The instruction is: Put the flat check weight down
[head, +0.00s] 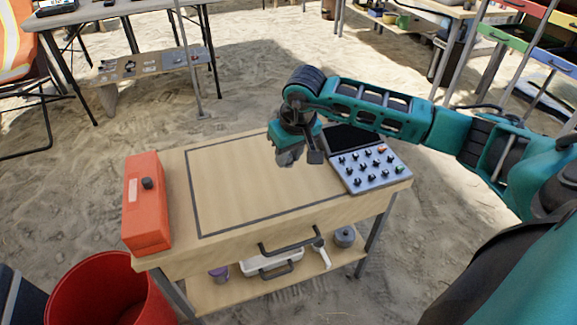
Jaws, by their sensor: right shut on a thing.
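My right gripper (299,157) points down above the wooden table (225,190), over the right part of the area framed by a dark line. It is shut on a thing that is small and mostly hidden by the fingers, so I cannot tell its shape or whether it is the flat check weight. I cannot tell if it touches the tabletop. My left gripper is not in view.
A grey panel with several knobs (369,169) sits right of my gripper, close to it. A red-orange box (147,205) stands at the table's left edge. The shelf below holds a grey round object (345,236). A red bucket (100,285) stands at lower left. The framed area's left is bare.

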